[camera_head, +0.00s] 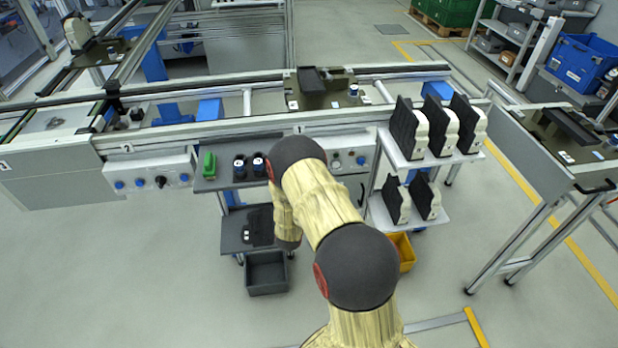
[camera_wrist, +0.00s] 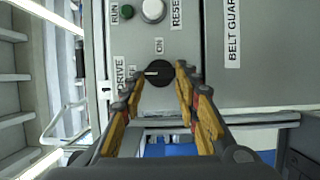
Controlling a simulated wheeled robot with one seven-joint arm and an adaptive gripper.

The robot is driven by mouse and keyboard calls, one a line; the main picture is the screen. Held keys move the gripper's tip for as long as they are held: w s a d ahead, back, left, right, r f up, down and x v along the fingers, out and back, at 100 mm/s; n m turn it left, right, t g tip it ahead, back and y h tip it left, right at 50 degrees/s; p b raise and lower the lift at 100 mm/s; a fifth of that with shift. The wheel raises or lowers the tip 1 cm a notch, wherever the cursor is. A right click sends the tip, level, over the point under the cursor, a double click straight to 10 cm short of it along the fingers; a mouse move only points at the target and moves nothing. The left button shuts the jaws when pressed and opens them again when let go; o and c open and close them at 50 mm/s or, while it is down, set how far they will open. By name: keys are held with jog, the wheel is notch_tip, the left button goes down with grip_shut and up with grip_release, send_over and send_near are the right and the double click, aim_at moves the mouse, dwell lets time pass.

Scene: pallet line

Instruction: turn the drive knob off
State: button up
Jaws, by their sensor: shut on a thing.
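The drive knob (camera_wrist: 159,80) is a round black knob on a grey control panel (camera_wrist: 200,90) in the wrist view. Its pale pointer mark lies toward the left of the picture, toward a small label partly hidden by a finger. The word ON is printed above the knob and DRIVE to its left, both turned sideways. My gripper (camera_wrist: 159,72) has its yellow and dark fingers on either side of the knob and is shut on it. In the head view my arm hides the gripper and the knob.
A green button (camera_wrist: 127,12) and a white RESET button (camera_wrist: 153,10) sit above the knob. In the head view, a shelf with a green part (camera_head: 209,165) stands left of my arm. Black-and-cream parts (camera_head: 437,127) stand on a rack to the right.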

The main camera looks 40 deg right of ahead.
dwell(0.4)
jog(key=o, duration=1.2)
jog(key=shift+c, duration=0.2)
jog(key=v, duration=1.2)
jog(key=shift+f, duration=0.1)
